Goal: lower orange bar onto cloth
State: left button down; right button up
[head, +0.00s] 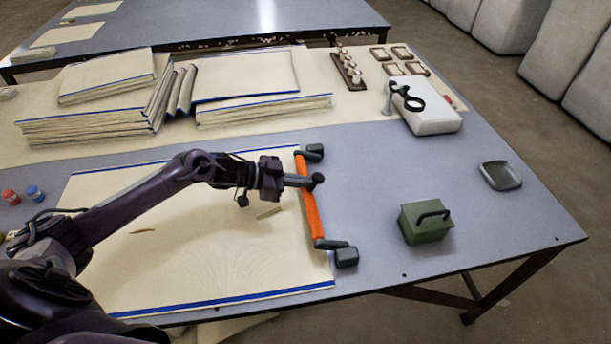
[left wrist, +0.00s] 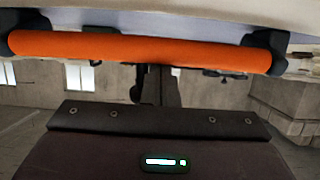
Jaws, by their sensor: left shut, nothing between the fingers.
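The orange bar (head: 309,205) runs along the right edge of the pale cloth (head: 190,255), with a dark arm and block at each end. I cannot tell whether it touches the cloth. In the left wrist view the orange bar (left wrist: 140,50) spans the top, close to a pale surface. My left gripper (head: 312,181) is shut and empty, its fingertips at the bar's upper middle, seemingly over or against it. In the left wrist view the gripper (left wrist: 160,85) is dark and partly hidden by the bar. My right gripper is not in view.
A green box with a handle (head: 426,220) and a dark tray (head: 500,175) stand to the right. A white block (head: 432,120) with a black clamp is behind. Cloth stacks (head: 90,120) fill the back left. The grey table (head: 375,190) is clear just right of the bar.

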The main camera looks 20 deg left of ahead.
pick_arm(q)
jog(key=shift+s+a+f, duration=0.15)
jog(key=shift+a+f, duration=0.1)
jog(key=shift+f, duration=0.25)
dwell(0.4)
jog(key=v, duration=0.8)
jog(key=shift+f, duration=0.15)
dwell(0.3)
